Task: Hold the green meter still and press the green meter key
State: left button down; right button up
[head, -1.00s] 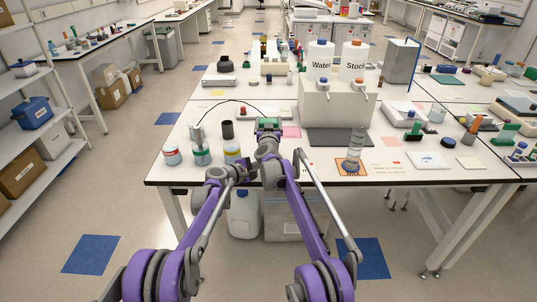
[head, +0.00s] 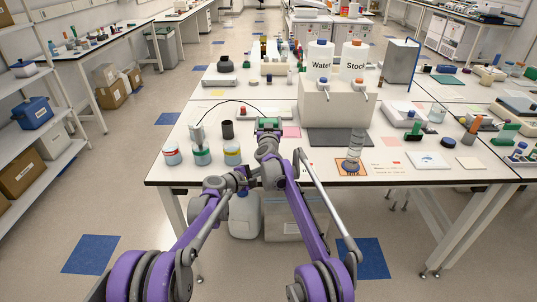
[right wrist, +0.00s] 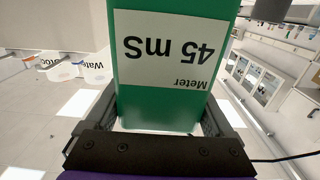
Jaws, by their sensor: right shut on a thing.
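The green meter (head: 269,123) is near the front edge of the white table in the head view. My right gripper (head: 268,136) is at its near side. In the right wrist view the meter (right wrist: 160,98) fills the middle, its label reading "Meter 45 mS" upside down. The right gripper's fingers (right wrist: 160,118) stand on both sides of it, shut on it. My left gripper (head: 242,176) is low at the table's front edge, left of the right arm; its fingers are too small and hidden to read. I cannot make out the meter key.
Bottles with coloured bands (head: 201,154) stand left of the meter, and a black cable (head: 222,103) arcs behind them. A pink sheet (head: 291,132) lies right of the meter.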

jog(key=o, duration=1.3)
jog(key=shift+o, duration=0.2)
jog(key=shift+s, duration=0.15)
